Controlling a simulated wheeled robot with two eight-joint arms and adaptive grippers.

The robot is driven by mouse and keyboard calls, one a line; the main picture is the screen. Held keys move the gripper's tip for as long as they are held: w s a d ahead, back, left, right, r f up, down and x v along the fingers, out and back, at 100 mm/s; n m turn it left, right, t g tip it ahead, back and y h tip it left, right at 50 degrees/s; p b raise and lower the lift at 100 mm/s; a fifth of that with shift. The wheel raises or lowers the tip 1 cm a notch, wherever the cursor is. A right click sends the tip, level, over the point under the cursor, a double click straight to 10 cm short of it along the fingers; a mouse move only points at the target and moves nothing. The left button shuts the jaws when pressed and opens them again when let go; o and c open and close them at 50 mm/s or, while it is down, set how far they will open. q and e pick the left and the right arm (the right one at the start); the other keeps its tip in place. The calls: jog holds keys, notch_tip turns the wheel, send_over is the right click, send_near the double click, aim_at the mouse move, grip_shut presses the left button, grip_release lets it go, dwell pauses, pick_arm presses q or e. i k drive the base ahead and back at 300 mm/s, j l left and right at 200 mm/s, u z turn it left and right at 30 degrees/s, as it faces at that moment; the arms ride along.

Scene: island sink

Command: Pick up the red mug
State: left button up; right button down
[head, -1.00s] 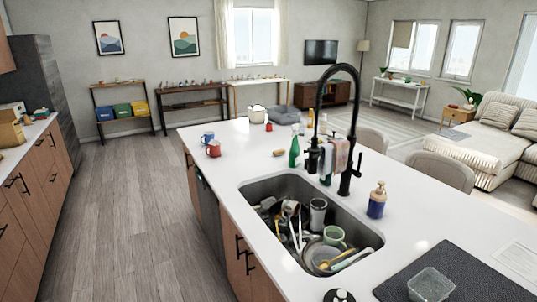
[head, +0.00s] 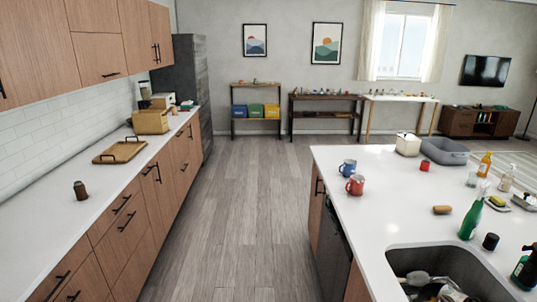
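The red mug (head: 355,185) stands upright on the white island counter (head: 385,212), near its left edge in the head view. A blue mug (head: 347,167) stands just behind it and slightly to its left. Neither of my grippers shows in the head view, so I cannot see their state.
A sink (head: 445,270) with dishes is at the lower right. A green bottle (head: 473,213), a brown oval item (head: 442,210) and a small red item (head: 424,165) stand on the island. Open wooden floor (head: 240,210) runs between the island and the left counter (head: 105,205).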

aim_at(354, 186)
jog(key=i+z, duration=0.1)
jog(key=i, duration=0.55)
jog(key=i+j+z, duration=0.1)
jog(key=i, duration=0.6)
jog(key=i+j+z, duration=0.1)
jog(key=i+z, duration=0.15)
jog(key=z, duration=0.15)
jog(key=i+j+z, duration=0.15)
jog(key=z, duration=0.3)
jog(key=i+j+z, duration=0.4)
jog(key=j+z, duration=0.15)
jog(key=z, duration=0.3)
jog(key=i+j, duration=0.05)
